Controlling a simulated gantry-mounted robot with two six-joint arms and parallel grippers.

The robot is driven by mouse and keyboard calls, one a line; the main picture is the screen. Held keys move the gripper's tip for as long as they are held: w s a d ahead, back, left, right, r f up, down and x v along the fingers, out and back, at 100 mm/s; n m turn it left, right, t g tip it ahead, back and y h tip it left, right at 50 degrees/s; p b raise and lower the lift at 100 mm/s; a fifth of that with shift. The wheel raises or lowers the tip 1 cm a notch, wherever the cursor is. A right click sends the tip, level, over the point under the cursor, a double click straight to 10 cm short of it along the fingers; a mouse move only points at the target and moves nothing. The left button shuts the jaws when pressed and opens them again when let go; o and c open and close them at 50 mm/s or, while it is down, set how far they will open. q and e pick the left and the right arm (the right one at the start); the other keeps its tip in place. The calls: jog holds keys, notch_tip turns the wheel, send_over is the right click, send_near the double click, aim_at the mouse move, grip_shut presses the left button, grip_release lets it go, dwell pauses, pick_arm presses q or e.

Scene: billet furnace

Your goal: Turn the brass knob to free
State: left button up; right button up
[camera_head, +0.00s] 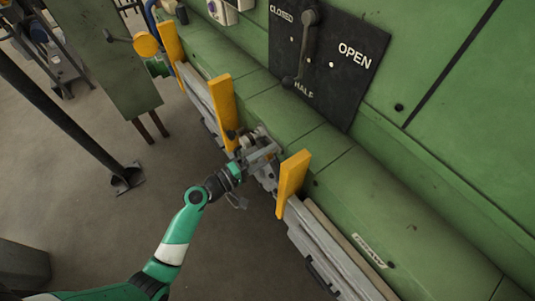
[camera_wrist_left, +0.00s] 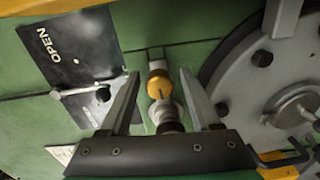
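The brass knob (camera_wrist_left: 159,84) shows in the left wrist view, near the picture's middle, on a round pale metal mount against the green housing. A thin dark mark runs across its face. My left gripper (camera_wrist_left: 160,74) is open, with one finger on each side of the knob. Gaps show between the fingers and the knob, and I see no contact. In the head view my left gripper (camera_head: 264,153) reaches the metal parts along the green machine's lower edge, and I cannot make out the knob there. My right gripper is not in view.
A black plate (camera_head: 343,72) marked CLOSED, HALF and OPEN carries a lever (camera_head: 300,48) above the gripper. Yellow uprights (camera_head: 293,175) (camera_head: 222,103) stand on both sides of it along the rail. A large grey wheel-like part (camera_wrist_left: 245,85) lies right of the knob.

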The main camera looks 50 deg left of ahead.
pick_arm(q)
jog(key=s+a+b, duration=0.1)
jog(key=s, duration=1)
jog(key=shift+s+a+r, duration=0.15)
jog(key=shift+s+a, duration=0.05)
jog(key=shift+s, duration=0.05)
jog(key=shift+w+r, duration=0.1)
